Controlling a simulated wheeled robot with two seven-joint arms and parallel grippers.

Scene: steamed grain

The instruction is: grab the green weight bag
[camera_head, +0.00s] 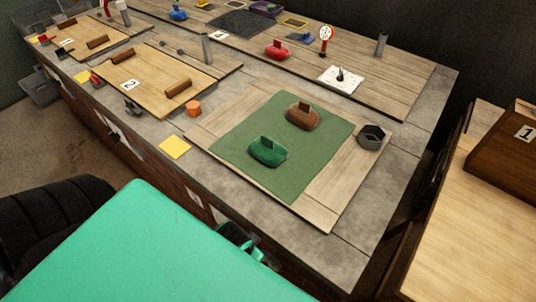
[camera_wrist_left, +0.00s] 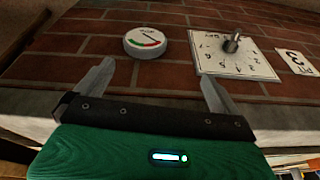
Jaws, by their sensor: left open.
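The green weight bag (camera_head: 267,153) lies on the green mat (camera_head: 240,122) on the counter, with a tab standing up from its top. A brown weight bag (camera_head: 302,117) lies behind it on the same mat. My left gripper (camera_wrist_left: 155,80) is open and empty in the left wrist view, facing the counter's brick side. In the head view only a small dark and green part of it shows, below the counter's front edge and apart from the bag. The green bag is not in the wrist view. My right gripper is not in view.
A dark hexagonal cup (camera_head: 371,136) stands right of the mat. A yellow card (camera_head: 174,147) and orange cylinder (camera_head: 193,108) lie to its left. A red weight bag (camera_head: 277,49) is behind. A round gauge (camera_wrist_left: 145,41) and white dial plate (camera_wrist_left: 235,55) are on the brick side.

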